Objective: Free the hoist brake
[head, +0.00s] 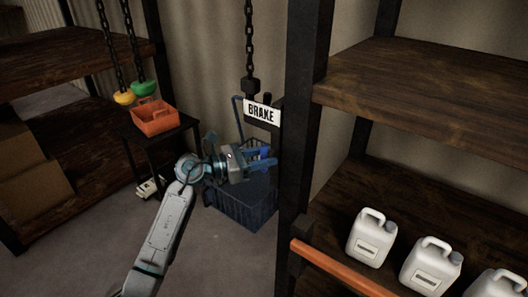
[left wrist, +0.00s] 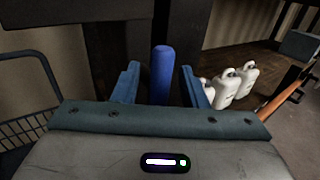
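A white sign reading BRAKE (head: 262,111) hangs on a dark bracket beside the shelf post, below a chain. A blue upright grip (left wrist: 162,76) with a rounded top stands between my left gripper's fingers in the left wrist view, with a gap on each side. In the head view a bit of this blue grip (head: 264,152) shows just below the sign, at my fingers. My left gripper (head: 270,162) is open and points right. Where the grip joins the brake is hidden. My right gripper is in neither view.
A shelf post (head: 302,110) stands just right of my left gripper. White jugs (head: 372,238) stand behind an orange bar (head: 340,270). A dark blue basket cart (head: 240,203) is behind my gripper. An orange bin (head: 155,118) sits on a stand at left.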

